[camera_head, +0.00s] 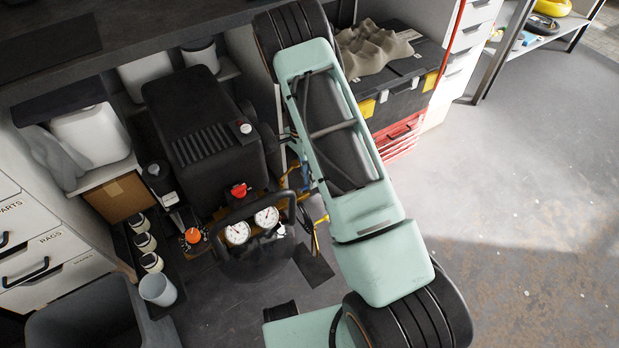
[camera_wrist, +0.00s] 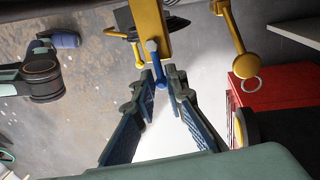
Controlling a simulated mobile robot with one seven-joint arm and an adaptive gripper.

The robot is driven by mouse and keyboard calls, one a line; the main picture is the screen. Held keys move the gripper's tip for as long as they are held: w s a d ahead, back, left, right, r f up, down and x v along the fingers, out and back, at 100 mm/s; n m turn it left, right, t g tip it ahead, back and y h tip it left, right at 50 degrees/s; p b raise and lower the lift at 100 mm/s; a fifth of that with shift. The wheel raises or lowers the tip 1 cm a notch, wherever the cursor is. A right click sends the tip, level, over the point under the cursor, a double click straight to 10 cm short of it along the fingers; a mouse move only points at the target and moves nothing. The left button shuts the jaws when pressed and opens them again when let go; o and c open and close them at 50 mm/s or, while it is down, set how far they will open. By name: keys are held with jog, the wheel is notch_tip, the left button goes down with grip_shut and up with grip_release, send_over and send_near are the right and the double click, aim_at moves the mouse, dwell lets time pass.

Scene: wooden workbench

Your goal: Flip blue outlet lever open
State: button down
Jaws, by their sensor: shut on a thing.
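The blue outlet lever (camera_wrist: 160,77) shows in the wrist view, a small blue bar just below a yellow fitting (camera_wrist: 150,30), with a round pale-blue end above it. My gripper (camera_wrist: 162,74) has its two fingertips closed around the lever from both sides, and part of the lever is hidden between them. In the head view my arm covers the gripper and I cannot make out the lever clearly. The black compressor (camera_head: 200,125) with two white gauges (camera_head: 237,233) stands left of my arm.
A yellow rod with a round end (camera_wrist: 245,66) is at the right in the wrist view, above a red box (camera_wrist: 285,90). In the head view a red toolbox (camera_head: 402,135) stands behind my arm. An orange knob (camera_head: 193,236) is left of the gauges. Floor at right is clear.

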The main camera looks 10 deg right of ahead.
jog(key=c, duration=2.1)
grip_release()
jog(key=shift+f, duration=0.15)
jog(key=r, duration=0.4)
jog(key=w+r, duration=0.1)
jog(key=r, duration=0.3)
jog(key=w+r, duration=0.1)
jog(key=r, duration=0.3)
jog(key=shift+w+a, duration=0.1)
jog(key=shift+a, duration=0.3)
jog(key=shift+f, duration=0.1)
